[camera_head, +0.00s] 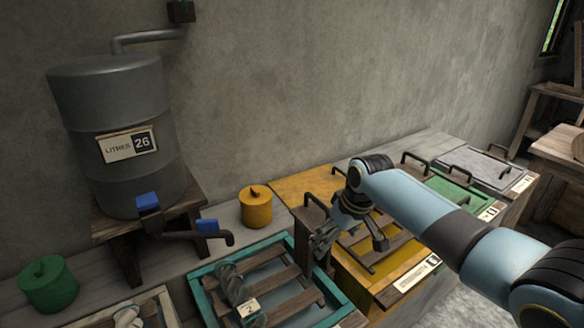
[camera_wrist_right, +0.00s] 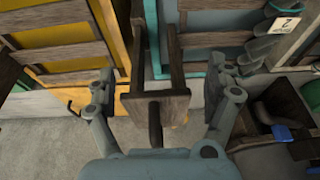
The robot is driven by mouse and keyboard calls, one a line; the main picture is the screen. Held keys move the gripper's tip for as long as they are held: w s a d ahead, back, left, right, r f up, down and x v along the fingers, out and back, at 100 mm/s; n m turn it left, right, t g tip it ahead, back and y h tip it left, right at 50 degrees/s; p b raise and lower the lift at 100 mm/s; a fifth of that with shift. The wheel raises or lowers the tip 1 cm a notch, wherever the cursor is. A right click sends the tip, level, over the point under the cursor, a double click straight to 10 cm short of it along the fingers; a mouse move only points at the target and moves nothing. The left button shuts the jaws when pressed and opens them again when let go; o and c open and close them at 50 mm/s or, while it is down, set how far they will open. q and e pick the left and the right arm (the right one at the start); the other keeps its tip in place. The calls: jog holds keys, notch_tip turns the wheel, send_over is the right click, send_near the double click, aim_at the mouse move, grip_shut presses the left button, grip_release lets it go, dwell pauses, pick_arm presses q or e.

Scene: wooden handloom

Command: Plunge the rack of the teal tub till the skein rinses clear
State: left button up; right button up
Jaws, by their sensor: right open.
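The teal tub (camera_head: 203,296) is at the bottom centre of the head view. Its wooden slatted rack (camera_head: 287,282) lies inside, with a grey twisted skein (camera_head: 232,284) tagged 2 across the left part. A wooden upright (camera_head: 301,238) with a dark handle rises at the tub's right end. My right gripper (camera_head: 325,238) is beside this upright. In the right wrist view the open fingers of my right gripper (camera_wrist_right: 162,92) stand either side of the wooden end piece (camera_wrist_right: 155,106) and dark handle, with gaps visible. My left gripper is not in view.
A grey tank (camera_head: 110,95) reading 26 litres stands at left, its blue-levered tap (camera_head: 207,226) reaching toward the tub. A yellow tub (camera_head: 385,290) adjoins on the right, with a green one (camera_head: 455,188) beyond. Yellow (camera_head: 256,208) and green (camera_head: 48,284) jars stand on the bench.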

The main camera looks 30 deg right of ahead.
notch_tip(320, 180, up, 13)
jog(key=t+p, duration=0.2)
jog(key=p, duration=0.2)
send_over(318, 200)
jog(key=shift+w+r, duration=0.1)
jog(key=shift+r, duration=0.05)
notch_tip(318, 200, down, 9)
jog(key=b, duration=0.8)
jog(key=shift+r, duration=0.3)
jog(key=shift+f, duration=0.2)
jog(key=shift+f, duration=0.1)
grip_shut()
